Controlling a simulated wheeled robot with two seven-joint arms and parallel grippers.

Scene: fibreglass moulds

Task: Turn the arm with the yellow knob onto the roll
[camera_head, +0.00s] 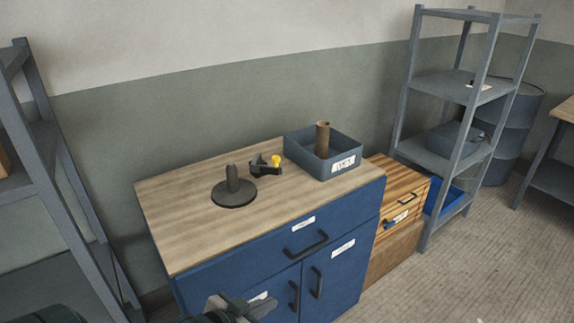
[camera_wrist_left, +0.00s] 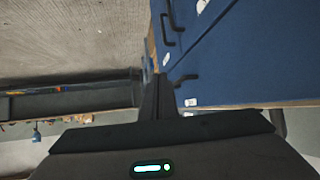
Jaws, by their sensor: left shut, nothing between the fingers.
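The arm with the yellow knob (camera_head: 266,170) is a small dark piece on the wooden top of the blue cabinet, its knob upward. Just left of it stands a dark round base with an upright post (camera_head: 233,187). A brown roll (camera_head: 322,140) stands upright in a grey bin (camera_head: 349,165) at the right back of the top. My left gripper (camera_head: 232,306) is low in front of the cabinet doors, below the top and apart from these things. It is shut and empty; its fingers also show in the left wrist view (camera_wrist_left: 159,98). My right gripper is out of view.
The blue cabinet (camera_head: 245,275) has a drawer and doors with dark handles. The left and front of its wooden top (camera_head: 180,220) are clear. Wooden drawer boxes (camera_head: 400,200) and a grey shelf rack (camera_head: 445,160) stand to its right; another rack (camera_head: 60,190) is at left.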

